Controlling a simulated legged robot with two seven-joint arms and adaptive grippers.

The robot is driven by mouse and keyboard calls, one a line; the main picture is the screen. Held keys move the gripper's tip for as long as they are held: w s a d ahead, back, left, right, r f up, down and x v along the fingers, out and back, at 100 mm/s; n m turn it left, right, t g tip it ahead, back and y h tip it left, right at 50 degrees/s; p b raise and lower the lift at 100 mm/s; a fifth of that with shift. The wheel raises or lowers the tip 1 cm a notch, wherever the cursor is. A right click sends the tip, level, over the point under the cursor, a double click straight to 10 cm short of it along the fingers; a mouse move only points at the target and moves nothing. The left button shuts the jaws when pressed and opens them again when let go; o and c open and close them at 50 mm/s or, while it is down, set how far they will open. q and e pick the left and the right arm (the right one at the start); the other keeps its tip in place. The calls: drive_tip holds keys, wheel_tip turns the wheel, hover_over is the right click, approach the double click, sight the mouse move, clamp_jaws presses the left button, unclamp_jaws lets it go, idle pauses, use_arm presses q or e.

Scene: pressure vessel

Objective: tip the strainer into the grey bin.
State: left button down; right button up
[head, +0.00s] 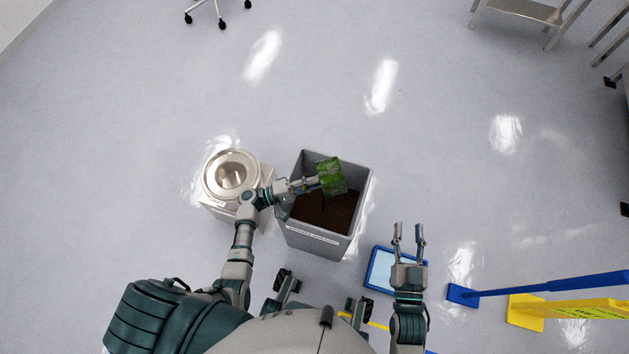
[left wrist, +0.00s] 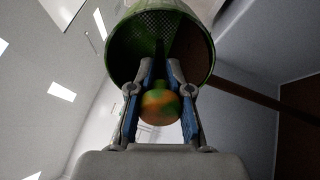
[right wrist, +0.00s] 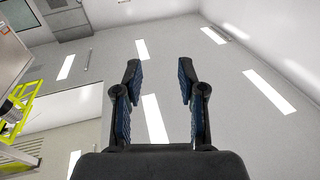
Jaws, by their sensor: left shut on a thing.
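The green strainer (head: 332,176) is over the grey bin (head: 312,241), lying tipped on its side. My left gripper (head: 312,184) is shut on it, above the bin's opening. In the left wrist view the strainer (left wrist: 190,32) shows a dark mesh inside, with my left fingertips (left wrist: 160,72) at its near rim. A blurred orange and green round thing (left wrist: 160,105) shows between those fingers; I cannot tell what it is. Dark brown material (head: 322,210) lies in the bin. My right gripper (head: 408,236) is open and empty, right of the bin.
A round metal vessel (head: 211,188) on a pale base stands left of the bin, under my left arm. A blue-edged tray (head: 380,270) lies beside my right gripper. Blue (head: 550,285) and yellow (head: 575,311) long-handled tools lie at right. Floor beyond the bin is clear.

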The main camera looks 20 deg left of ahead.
use_arm(q)
drive_tip(key=shift+s+a+r+t+h+b, duration=0.15)
drive_tip(key=shift+t+h+b, duration=0.15)
drive_tip(key=shift+b, duration=0.15)
drive_tip(key=shift+a+r+h+b, duration=0.15)
drive_tip(key=shift+h+b, duration=0.15)
drive_tip(key=shift+b, duration=0.15)
drive_tip(key=shift+s+r+t+b, duration=0.15)
drive_tip(key=shift+t+b, duration=0.15)
drive_tip(key=shift+b, duration=0.15)
drive_tip(key=shift+a+r+h+b, duration=0.15)
drive_tip(key=shift+h+b, duration=0.3)
drive_tip(key=shift+h, duration=0.05)
drive_tip(key=shift+s+a+r+t+h, duration=0.15)
drive_tip(key=shift+r+t+h, duration=0.25)
drive_tip(key=shift+r, duration=0.7)
drive_tip(key=shift+a+r, duration=0.1)
drive_tip(key=shift+r, duration=0.6)
drive_tip(key=shift+s+a+r+t+h, duration=0.1)
drive_tip(key=shift+r+t+h, duration=0.35)
drive_tip(key=shift+r, duration=0.55)
drive_tip(key=shift+a+r+t+h, duration=0.1)
drive_tip(key=shift+r+t+h, duration=0.15)
drive_tip(key=shift+r+h, duration=0.5)
use_arm(e)
drive_tip(key=s+r+m+t, duration=0.1)
drive_tip(key=s+r+t, duration=0.2)
drive_tip(key=r+t, duration=0.4)
drive_tip(key=shift+s+d+y, duration=0.15)
drive_tip(key=shift+y, duration=0.25)
